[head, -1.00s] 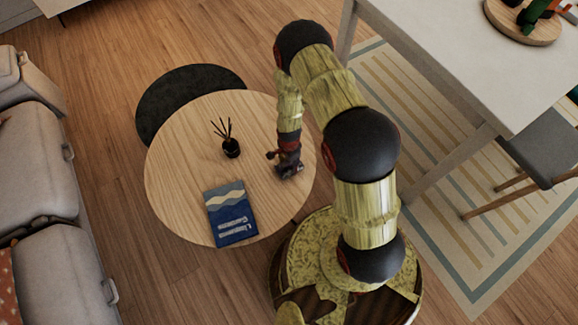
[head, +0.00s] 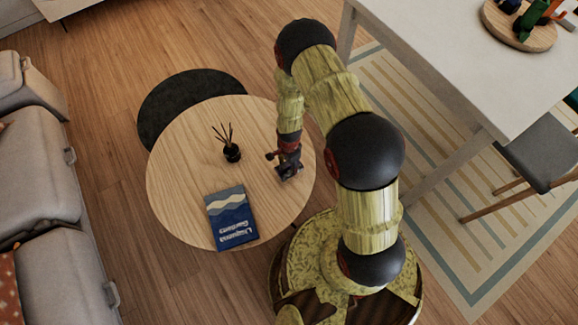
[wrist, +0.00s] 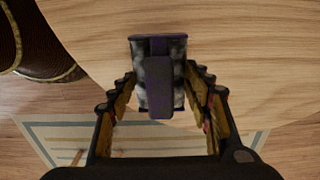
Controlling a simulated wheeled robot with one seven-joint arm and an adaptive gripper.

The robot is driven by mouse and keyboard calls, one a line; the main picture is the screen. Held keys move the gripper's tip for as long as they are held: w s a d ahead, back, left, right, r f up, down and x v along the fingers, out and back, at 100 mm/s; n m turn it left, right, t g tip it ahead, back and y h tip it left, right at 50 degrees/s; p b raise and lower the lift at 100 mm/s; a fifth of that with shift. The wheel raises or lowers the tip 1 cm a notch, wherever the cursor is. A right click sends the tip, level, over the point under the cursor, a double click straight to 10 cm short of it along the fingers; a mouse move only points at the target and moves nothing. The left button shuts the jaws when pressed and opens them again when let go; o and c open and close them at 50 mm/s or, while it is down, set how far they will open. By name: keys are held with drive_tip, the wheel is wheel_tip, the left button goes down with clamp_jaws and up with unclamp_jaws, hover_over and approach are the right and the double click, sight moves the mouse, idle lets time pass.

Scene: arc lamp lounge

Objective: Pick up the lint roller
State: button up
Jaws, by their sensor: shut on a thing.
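The lint roller (wrist: 176,70), a purple and mottled grey-white piece, lies between the two fingers of my gripper (wrist: 160,100) in the wrist view. My gripper is shut on it, with a finger along each side. In the head view my gripper (head: 288,168) is low over the right part of the round wooden table (head: 185,185). There the roller is small and largely hidden by the gripper, and I cannot tell whether it touches the tabletop.
A grey sofa (head: 45,210) is at left. A white table (head: 460,60) and a grey chair (head: 545,155) are at right.

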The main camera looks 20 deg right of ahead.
drive_tip(key=s+a+r+p, duration=0.2)
drive_tip(key=s+r+p, duration=0.2)
drive_tip(key=s+r, duration=0.5)
drive_tip(key=s, duration=0.4)
drive_tip(key=shift+s+a+r, duration=0.25)
drive_tip(key=shift+s+a, duration=0.1)
drive_tip(key=o, duration=0.8)
drive_tip(key=shift+w, duration=0.1)
drive_tip(key=c, duration=0.5)
